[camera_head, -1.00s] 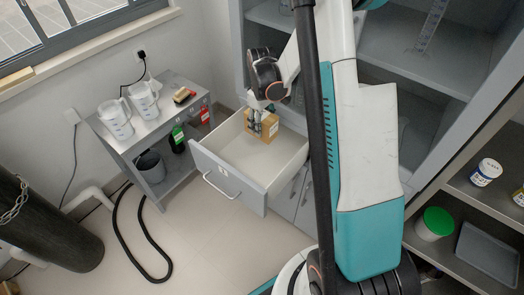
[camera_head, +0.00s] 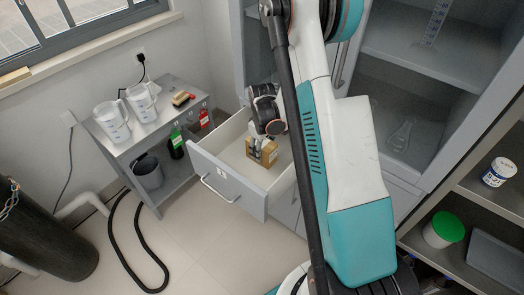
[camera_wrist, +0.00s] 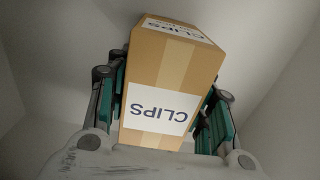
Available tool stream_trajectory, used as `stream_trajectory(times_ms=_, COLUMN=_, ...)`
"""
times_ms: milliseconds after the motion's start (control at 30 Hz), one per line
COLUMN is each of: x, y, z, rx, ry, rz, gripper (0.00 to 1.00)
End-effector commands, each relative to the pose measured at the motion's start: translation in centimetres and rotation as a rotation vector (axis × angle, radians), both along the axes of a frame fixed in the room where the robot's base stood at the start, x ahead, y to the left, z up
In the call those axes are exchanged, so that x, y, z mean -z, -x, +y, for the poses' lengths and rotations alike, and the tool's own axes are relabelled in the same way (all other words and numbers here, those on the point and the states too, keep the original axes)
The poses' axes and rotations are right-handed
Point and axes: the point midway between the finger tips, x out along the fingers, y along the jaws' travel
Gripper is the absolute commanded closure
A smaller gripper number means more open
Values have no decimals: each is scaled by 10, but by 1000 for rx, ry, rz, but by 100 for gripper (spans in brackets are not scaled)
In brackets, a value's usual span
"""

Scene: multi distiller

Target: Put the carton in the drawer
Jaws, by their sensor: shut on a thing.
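The carton (camera_head: 268,152) is a small brown box. In the wrist view the carton (camera_wrist: 172,75) shows a white label reading "CLIPS". My gripper (camera_head: 257,150) is shut on it, with one finger on each side, also in the wrist view (camera_wrist: 163,110). The drawer (camera_head: 226,172) is pulled open, grey-fronted with a bar handle and a white inside. The carton is inside the drawer's outline, low between its walls. I cannot tell whether it touches the drawer floor.
A grey side table (camera_head: 158,125) with two clear jugs stands left of the drawer. A black hose (camera_head: 140,240) lies on the floor in front of it. A tall grey cabinet (camera_head: 425,50) rises behind my arm. Shelves (camera_head: 470,215) with tubs are at the right.

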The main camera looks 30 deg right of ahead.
Motion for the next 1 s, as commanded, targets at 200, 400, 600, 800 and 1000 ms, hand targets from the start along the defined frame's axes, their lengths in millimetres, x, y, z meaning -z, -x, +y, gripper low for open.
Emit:
stream_trajectory(times_ms=200, x=0, y=0, z=0, rx=0, ry=0, rz=0, gripper=78)
stream_trajectory(times_ms=400, x=1, y=0, z=0, rx=0, ry=0, rz=0, gripper=32)
stream_trajectory(times_ms=600, x=1, y=0, z=0, rx=0, ry=0, rz=0, gripper=32)
stream_trajectory(times_ms=800, x=-6, y=0, z=0, rx=0, ry=0, rz=0, gripper=32)
stream_trajectory(times_ms=1000, x=-42, y=0, z=0, rx=0, ry=0, rz=0, gripper=32)
